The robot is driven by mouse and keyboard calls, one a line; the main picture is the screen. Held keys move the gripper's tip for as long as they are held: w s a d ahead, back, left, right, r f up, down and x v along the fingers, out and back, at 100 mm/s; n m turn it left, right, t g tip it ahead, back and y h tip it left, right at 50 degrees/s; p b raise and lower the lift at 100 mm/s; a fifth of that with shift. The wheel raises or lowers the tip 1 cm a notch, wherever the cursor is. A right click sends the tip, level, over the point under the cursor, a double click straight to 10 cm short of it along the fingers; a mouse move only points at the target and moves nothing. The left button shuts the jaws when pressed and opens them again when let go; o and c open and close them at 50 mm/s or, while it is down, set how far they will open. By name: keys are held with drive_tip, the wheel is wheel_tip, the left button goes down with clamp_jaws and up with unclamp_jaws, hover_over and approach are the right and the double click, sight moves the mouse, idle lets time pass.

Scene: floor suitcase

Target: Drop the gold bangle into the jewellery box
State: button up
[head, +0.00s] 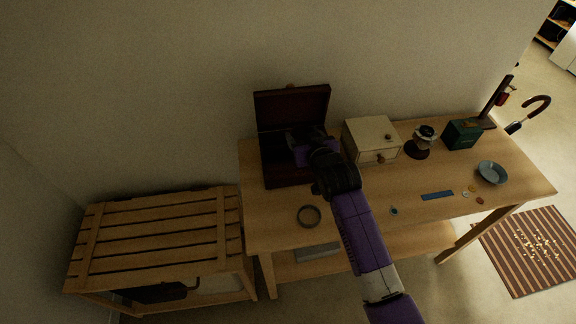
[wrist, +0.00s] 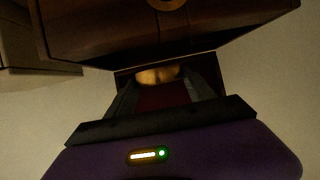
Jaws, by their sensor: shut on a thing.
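The jewellery box (head: 286,177) is dark brown and stands on the table with its lid (head: 292,106) raised against the wall side. My gripper (head: 298,138) is over the box's open interior in the head view, in front of the lid. In the wrist view my gripper (wrist: 160,88) is shut on the gold bangle (wrist: 158,75), which shows as a gold curved band between the fingertips. The bangle is hidden by my gripper in the head view. The dark wood of the box (wrist: 110,30) fills the top of the wrist view.
A cream drawer box (head: 370,138) stands right of the jewellery box. A dull ring (head: 309,215) lies near the table's front left. A coffee grinder (head: 420,142), green box (head: 462,134), blue strip (head: 437,195) and bowl (head: 491,172) are farther right. A slatted bench (head: 160,235) is left.

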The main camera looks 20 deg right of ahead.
wheel_tip(320, 180, down, 2)
drive_tip(key=shift+f+b, duration=0.1)
drive_tip(key=shift+b, duration=0.45)
drive_tip(key=o, duration=1.4)
drive_tip(key=v, duration=0.7)
drive_tip(key=shift+s, duration=0.2)
drive_tip(key=shift+s+r, duration=0.2)
drive_tip(key=shift+r, duration=0.05)
